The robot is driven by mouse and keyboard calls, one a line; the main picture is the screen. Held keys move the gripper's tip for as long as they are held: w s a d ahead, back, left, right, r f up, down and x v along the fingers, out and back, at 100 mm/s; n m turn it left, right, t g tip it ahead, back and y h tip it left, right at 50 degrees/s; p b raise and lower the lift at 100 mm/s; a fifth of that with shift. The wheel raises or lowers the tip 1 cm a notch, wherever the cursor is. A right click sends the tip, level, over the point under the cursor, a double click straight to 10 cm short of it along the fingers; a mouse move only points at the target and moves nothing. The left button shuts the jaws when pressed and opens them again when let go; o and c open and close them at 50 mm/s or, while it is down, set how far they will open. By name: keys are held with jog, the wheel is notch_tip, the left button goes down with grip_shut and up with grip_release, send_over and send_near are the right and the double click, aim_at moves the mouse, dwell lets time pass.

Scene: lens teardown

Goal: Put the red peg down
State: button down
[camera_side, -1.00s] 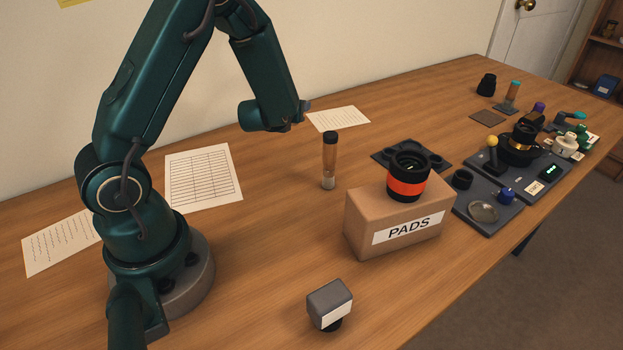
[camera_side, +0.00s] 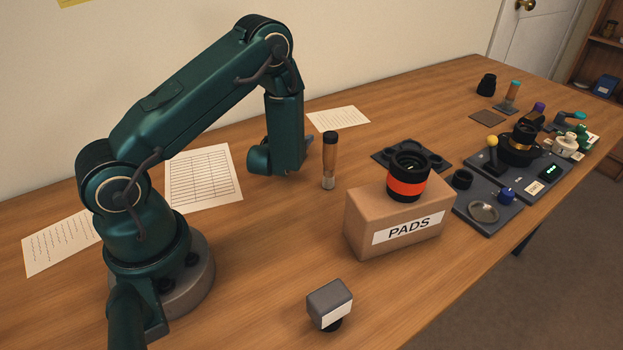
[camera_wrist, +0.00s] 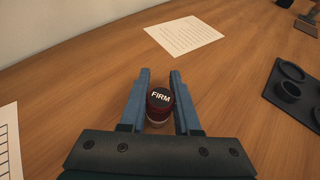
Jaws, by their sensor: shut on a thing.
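The red peg (camera_wrist: 159,107) shows in the wrist view as a short dark red cylinder with a black top marked FIRM. It sits between the two blue fingers of my gripper (camera_wrist: 160,72), which is shut on it. Wood table shows close around it. I cannot tell whether its lower end touches the table.
A black-capped brown tool (camera_side: 329,158) stands upright just right of my arm. Farther right are a dark tray with cups (camera_side: 381,154) and a PADS box (camera_side: 365,220) bearing a black-and-orange lens (camera_side: 407,187). Paper (camera_side: 338,119) lies behind; bare wood lies between.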

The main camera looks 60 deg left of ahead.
jog(key=shift+f, duration=0.15)
jog(key=c, duration=0.6)
grip_release()
jog(key=shift+s+d+r, duration=0.1)
jog(key=shift+d+r, duration=0.05)
jog(key=shift+r, duration=0.05)
jog(key=shift+v, duration=3.6)
